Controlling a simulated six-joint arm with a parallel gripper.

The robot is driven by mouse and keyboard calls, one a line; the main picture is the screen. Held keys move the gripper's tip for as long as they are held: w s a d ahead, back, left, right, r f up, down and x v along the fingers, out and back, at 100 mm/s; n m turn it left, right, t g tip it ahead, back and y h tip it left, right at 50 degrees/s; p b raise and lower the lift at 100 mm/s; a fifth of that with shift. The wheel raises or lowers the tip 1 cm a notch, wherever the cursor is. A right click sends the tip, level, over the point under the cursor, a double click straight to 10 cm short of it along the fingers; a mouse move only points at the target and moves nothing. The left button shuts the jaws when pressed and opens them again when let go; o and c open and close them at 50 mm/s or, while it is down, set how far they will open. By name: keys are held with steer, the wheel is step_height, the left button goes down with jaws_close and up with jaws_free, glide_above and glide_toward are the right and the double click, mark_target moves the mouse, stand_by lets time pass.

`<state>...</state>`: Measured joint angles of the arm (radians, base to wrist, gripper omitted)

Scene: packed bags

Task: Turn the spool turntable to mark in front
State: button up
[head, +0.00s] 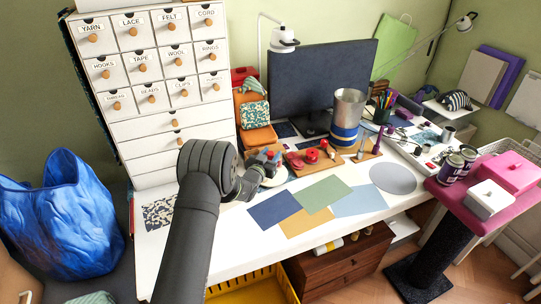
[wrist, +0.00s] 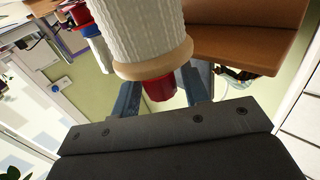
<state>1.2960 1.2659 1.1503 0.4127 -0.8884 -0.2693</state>
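The spool turntable (head: 277,179) is a low pale disc on the white desk, left of the monitor. Red, blue and grey spools (head: 266,157) stand on it. My gripper (head: 254,177) is at its left front edge. In the wrist view two blue-grey fingers stand apart, and a large white spool (wrist: 145,35) with a wooden rim is close in front of them. A red piece (wrist: 159,87) shows between the fingers; I cannot tell whether they touch it. The fingertips are partly hidden behind the white spool. The turntable's mark cannot be made out.
Coloured sheets (head: 322,194) lie flat on the front desk. A metal can (head: 347,112) stands before the monitor.

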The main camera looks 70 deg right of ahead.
jaws_close()
steer(key=shift+m+g, duration=0.7)
steer(key=shift+g, duration=0.4)
steer(key=shift+o, duration=1.5)
jaws_free()
steer(key=shift+a, duration=0.1)
steer(key=w+a, duration=0.3)
steer(key=a, duration=1.4)
